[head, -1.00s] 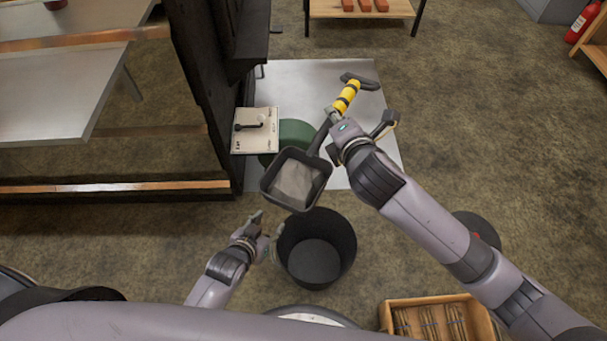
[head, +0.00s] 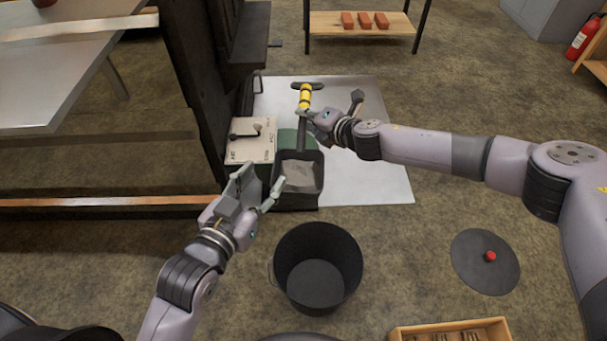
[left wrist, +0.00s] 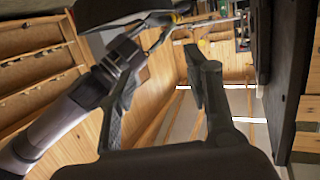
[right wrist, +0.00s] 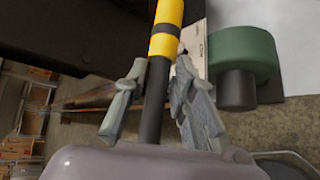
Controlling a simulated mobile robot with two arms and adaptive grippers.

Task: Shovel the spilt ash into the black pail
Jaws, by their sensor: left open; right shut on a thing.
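The shovel has a black scoop (head: 299,199) and a yellow-and-black handle (head: 305,97). A pale grey layer that looks like ash (head: 298,178) lies in the scoop. My right gripper (head: 320,124) is shut on the dark shaft below the yellow grip; the right wrist view shows the shaft (right wrist: 154,100) between its fingers. My left gripper (head: 262,187) is open and empty, just left of the scoop; I cannot tell if it touches. The black pail (head: 318,240) stands on the floor nearer me than the scoop, open at the top.
A metal sheet (head: 375,165) lies on the floor behind the scoop. A green cylinder (right wrist: 240,52) and a cream panel (head: 250,145) are close by, beside the dark evaporator frame (head: 205,90). A black lid with a red knob (head: 485,270) lies right of the pail. A wooden crate (head: 405,330) is at the front.

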